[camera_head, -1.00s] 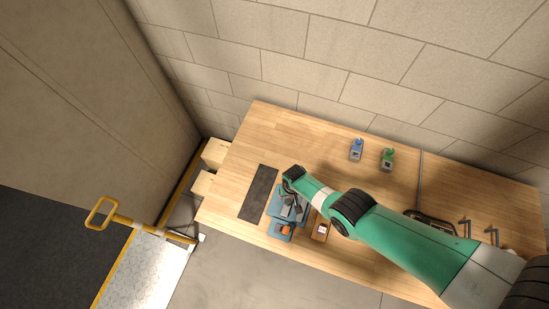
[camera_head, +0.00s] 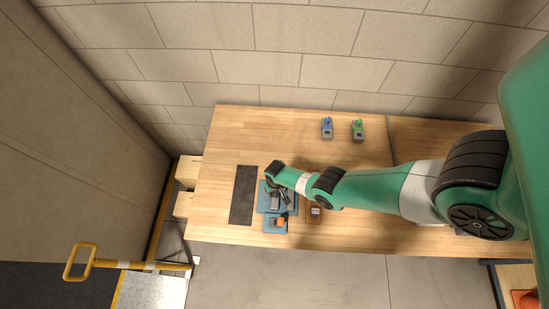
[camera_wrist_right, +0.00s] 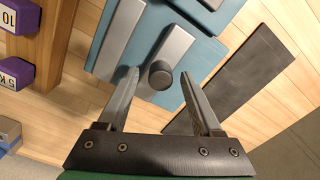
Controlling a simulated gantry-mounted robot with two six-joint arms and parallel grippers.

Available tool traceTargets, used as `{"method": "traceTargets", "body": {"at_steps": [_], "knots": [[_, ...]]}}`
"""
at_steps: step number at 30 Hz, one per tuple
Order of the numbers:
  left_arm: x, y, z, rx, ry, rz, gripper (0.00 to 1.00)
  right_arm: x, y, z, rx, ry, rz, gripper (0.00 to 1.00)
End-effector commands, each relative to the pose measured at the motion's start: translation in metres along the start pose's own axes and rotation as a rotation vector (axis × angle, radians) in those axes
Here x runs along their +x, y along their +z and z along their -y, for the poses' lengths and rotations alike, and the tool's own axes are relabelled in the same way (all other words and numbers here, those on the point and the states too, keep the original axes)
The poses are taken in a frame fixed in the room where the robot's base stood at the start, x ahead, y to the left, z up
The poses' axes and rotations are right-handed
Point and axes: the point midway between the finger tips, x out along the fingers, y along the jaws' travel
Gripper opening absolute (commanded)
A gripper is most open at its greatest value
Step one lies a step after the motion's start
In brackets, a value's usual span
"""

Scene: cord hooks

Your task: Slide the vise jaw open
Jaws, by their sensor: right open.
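The vise shows in the head view as a blue base (camera_head: 264,199) with grey jaws, partly hidden by my right arm. In the right wrist view its blue plate (camera_wrist_right: 207,56) carries two grey jaw bars, and a dark round knob (camera_wrist_right: 160,75) stands by one of them (camera_wrist_right: 165,62). My right gripper (camera_wrist_right: 160,80) is open, with one finger on each side of the knob. I cannot tell whether either finger touches it. In the head view the right gripper (camera_head: 279,193) is over the vise. My left gripper is not in view.
A dark mat (camera_head: 243,195) lies left of the vise. An orange piece (camera_head: 279,222) sits at the near side, and a brown wooden block (camera_head: 315,213) to the right. Blue (camera_head: 327,128) and green (camera_head: 358,130) items stand at the back. Purple labelled weights (camera_wrist_right: 15,73) show in the wrist view.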

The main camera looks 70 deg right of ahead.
Motion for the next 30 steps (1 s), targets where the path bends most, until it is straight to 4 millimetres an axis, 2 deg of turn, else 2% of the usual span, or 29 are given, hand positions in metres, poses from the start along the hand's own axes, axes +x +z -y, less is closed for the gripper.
{"method": "traceTargets", "body": {"at_steps": [2, 12, 30], "knots": [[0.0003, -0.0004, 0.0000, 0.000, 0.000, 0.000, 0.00, -0.0004, 0.0000, 0.0001, 0.000, 0.000, 0.000, 0.63], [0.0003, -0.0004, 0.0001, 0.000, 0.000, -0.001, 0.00, -0.0004, -0.0001, 0.0002, 0.000, 0.000, 0.000, 0.02], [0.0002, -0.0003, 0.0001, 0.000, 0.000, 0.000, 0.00, -0.0004, -0.0002, 0.0003, -0.001, 0.000, -0.001, 0.00]]}}
